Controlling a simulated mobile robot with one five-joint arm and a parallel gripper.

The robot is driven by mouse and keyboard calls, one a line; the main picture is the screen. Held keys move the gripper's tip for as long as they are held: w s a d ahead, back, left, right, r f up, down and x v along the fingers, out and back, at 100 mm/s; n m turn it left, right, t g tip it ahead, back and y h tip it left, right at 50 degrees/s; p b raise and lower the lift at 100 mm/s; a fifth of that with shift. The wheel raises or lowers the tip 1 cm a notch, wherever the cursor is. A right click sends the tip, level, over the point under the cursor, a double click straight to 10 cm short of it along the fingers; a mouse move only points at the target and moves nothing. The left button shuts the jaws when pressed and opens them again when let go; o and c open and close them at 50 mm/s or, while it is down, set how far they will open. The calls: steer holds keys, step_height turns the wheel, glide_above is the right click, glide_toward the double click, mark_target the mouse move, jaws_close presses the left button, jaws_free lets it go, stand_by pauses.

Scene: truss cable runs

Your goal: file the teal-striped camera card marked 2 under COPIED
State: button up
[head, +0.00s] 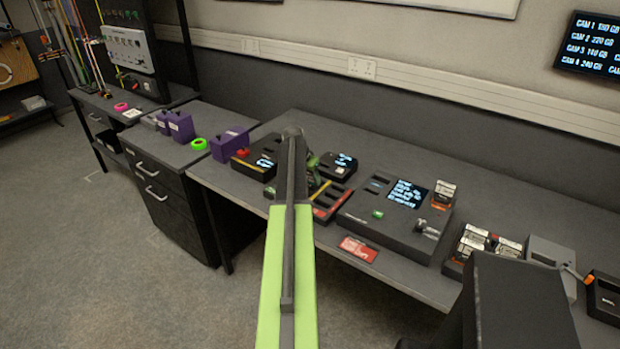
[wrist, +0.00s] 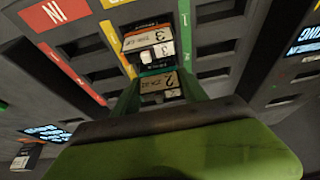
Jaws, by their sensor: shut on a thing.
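The teal-striped card marked 2 (wrist: 160,88) is between the green fingers of my gripper (wrist: 158,92) in the wrist view, and the gripper is shut on it. Just beyond it, a card marked 3 (wrist: 148,45) with an orange stripe stands in the slotted tray (wrist: 110,72). I cannot tell whether card 2 is clear of the slots. The tray has a red IN label (wrist: 57,12), an orange-red strip and a green strip (wrist: 185,28). The COPIED label is not readable. In the head view, my gripper (head: 314,165) is over the tray (head: 330,203), partly hidden by my arm.
Black units with lit screens (head: 265,160) (head: 342,162) stand by the tray. A larger console (head: 395,225) with a screen is to its right. A red sign (head: 358,249) lies at the bench's front edge. Purple boxes (head: 229,143) stand on the left.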

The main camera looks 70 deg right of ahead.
steer(key=shift+f+b, duration=0.4)
stand_by(0.3)
steer(key=o, duration=1.5)
steer(key=shift+o, duration=1.4)
steer(key=shift+w, duration=0.1)
step_height(320, 180, up, 8)
steer(key=p, duration=0.7)
steer(key=shift+f+p, duration=0.1)
steer(key=shift+p, duration=0.3)
steer(key=shift+f, duration=0.1)
